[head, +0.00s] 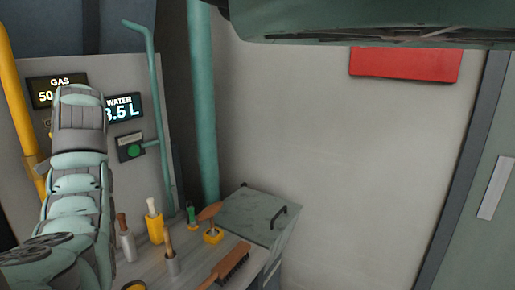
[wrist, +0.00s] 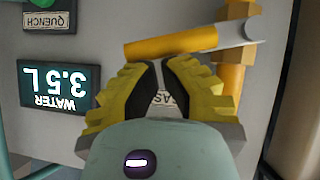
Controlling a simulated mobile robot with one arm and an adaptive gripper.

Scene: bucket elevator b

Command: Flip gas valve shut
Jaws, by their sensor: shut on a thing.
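The gas valve's yellow lever (wrist: 172,41) lies almost level across the upper part of the wrist view. It joins a yellow pipe fitting (wrist: 235,75) at its right end. My gripper (wrist: 161,66) has yellow fingers with dark pads, shut on the lever; the tips meet its lower edge, and the exact contact is hard to see. In the head view my arm hides the valve and my gripper. The yellow gas pipe (head: 20,115) runs down at the left there.
A gas display (head: 55,91) and a water display (head: 124,108) sit on the wall panel; the water display reads 3.5 L. A green button box (head: 131,147) is below. Brushes in holders (head: 155,225) stand on the bench. A teal pipe (head: 203,110) rises behind.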

